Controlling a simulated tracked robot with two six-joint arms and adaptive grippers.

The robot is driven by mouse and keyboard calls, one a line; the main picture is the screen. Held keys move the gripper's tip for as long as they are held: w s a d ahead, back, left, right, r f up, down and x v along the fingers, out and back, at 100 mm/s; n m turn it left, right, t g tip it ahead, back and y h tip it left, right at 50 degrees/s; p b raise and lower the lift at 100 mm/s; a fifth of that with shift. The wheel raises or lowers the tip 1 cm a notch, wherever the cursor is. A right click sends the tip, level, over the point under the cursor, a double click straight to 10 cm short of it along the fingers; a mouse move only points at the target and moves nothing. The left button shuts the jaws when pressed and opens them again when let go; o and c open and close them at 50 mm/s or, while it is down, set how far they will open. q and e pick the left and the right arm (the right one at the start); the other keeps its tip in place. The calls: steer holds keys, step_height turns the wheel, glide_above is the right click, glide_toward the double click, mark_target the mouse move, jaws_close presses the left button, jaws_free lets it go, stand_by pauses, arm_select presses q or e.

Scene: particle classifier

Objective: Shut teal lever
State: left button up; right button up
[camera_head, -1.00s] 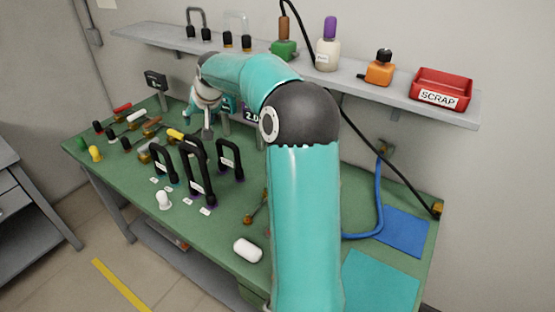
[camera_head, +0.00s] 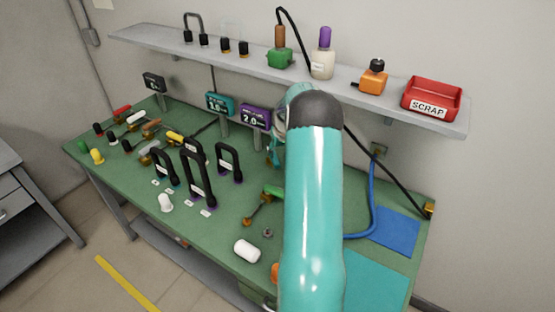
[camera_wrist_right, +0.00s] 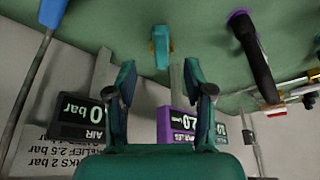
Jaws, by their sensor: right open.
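In the right wrist view, a teal lever handle (camera_wrist_right: 161,47) stands out from the green panel, between and just beyond the fingertips. My right gripper (camera_wrist_right: 160,78) is open and empty, with one finger on each side of that line and a gap to the handle. In the head view my right forearm hides most of the gripper and the area behind it, and I cannot pick out the teal lever there. My left gripper is in neither view.
A black gauge (camera_wrist_right: 83,119) and a purple gauge (camera_wrist_right: 177,124) flank the fingers. Black hoop handles (camera_head: 196,178), a green-handled brass valve (camera_head: 272,191) and a white cylinder (camera_head: 247,251) are on the green bench (camera_head: 215,235). A shelf (camera_head: 345,82) with a red scrap bin (camera_head: 432,97) runs behind.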

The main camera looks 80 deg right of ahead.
mark_target(277, 163)
steer(key=p+x, duration=0.2)
steer(key=x, duration=0.7)
steer(key=shift+d, duration=0.1)
jaws_close()
